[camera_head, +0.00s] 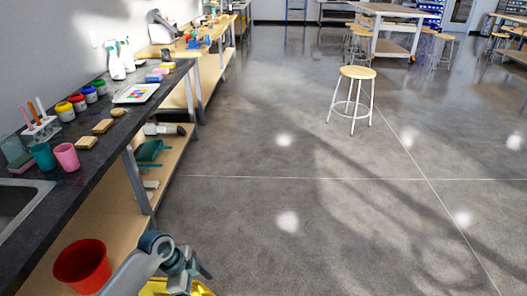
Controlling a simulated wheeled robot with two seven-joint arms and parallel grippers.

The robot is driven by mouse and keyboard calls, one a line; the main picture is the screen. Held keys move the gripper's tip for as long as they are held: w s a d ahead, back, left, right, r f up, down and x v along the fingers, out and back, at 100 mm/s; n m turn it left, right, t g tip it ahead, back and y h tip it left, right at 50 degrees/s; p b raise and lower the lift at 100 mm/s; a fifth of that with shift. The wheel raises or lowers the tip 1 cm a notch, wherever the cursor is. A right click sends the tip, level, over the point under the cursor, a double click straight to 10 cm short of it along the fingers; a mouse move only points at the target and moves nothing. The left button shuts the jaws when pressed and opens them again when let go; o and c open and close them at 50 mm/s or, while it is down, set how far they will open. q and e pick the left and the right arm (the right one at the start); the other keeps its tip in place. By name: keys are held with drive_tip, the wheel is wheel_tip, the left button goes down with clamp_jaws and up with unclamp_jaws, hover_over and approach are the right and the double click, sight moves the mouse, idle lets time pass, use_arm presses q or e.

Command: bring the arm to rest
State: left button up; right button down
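My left arm (128,274) comes in at the bottom left of the head view, beside the counter's front edge. Its pale link leads to a dark blue-grey joint, and my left gripper (190,272) seems to be just beyond it. I cannot make out whether its fingers are open or shut. A yellow object (158,288) shows partly behind and below the gripper, cut off by the bottom edge; I cannot tell whether they touch. My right gripper is not in view.
The dark counter (96,141) holds cups, paint jars, sponges and spray bottles (115,66). A red bucket (82,266) stands close left of my arm. A green dustpan (150,152) lies on the lower shelf. The floor to the right is clear up to a stool (356,73).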

use_arm(q)
drive_tip(key=s+d+f+n+t, duration=0.25)
drive_tip(key=s+n, duration=0.35)
drive_tip(key=s, duration=0.7)
drive_tip(key=s+a+r+n+y, duration=0.2)
drive_tip(key=s+a+n, duration=0.25)
drive_tip(key=s, duration=0.25)
drive_tip(key=s+a+r+n+y, duration=0.25)
drive_tip(key=s+n, duration=0.25)
drive_tip(key=s, duration=0.3)
drive_tip(key=w+d+f+t, duration=0.1)
drive_tip(key=f, duration=1.5)
drive_tip(key=w+d+f+t+h, duration=0.1)
drive_tip(key=d+f, duration=0.1)
drive_tip(key=f, duration=1.5)
drive_tip(key=shift+f+m+t, duration=0.25)
drive_tip(key=shift+m+t, duration=0.1)
